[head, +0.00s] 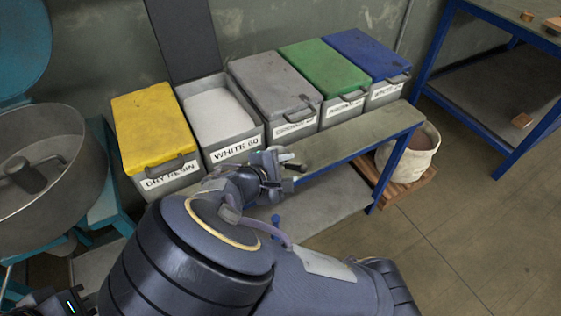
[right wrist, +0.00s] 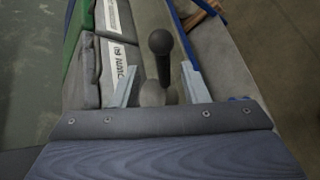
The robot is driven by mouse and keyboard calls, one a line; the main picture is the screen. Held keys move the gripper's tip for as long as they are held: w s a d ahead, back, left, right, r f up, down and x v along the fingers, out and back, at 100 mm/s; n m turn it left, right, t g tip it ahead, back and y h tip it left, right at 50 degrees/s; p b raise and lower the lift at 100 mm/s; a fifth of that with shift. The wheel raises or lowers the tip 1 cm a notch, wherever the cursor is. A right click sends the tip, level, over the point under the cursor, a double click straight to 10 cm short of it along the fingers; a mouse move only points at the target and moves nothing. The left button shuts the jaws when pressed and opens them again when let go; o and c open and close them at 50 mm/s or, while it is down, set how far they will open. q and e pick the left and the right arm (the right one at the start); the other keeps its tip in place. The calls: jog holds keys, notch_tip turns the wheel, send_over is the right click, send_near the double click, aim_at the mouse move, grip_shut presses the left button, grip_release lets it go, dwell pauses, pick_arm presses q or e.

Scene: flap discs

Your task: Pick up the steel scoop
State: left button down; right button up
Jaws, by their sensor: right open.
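The steel scoop shows in the right wrist view as a dark, knob-ended handle (right wrist: 162,58) with a rounded grey part below it. It stands between the two fingers of my right gripper (right wrist: 158,82), which are open, with a gap visible on each side of the handle. In the head view my right gripper (head: 283,165) is over the bench, in front of the bins. A small dark end, likely the scoop handle (head: 297,167), shows there; the rest is hidden by the gripper.
A yellow-lidded bin (head: 155,125), an open bin of white grit (head: 215,112) and grey, green and blue-lidded bins stand along the back of the bench (head: 375,142). A large round pan (head: 45,160) is at left.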

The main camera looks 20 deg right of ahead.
aim_at(293, 168)
jog(key=b+x, duration=0.1)
jog(key=x, duration=0.4)
jog(key=shift+d+f, duration=0.15)
jog(key=shift+f, duration=0.15)
grip_shut()
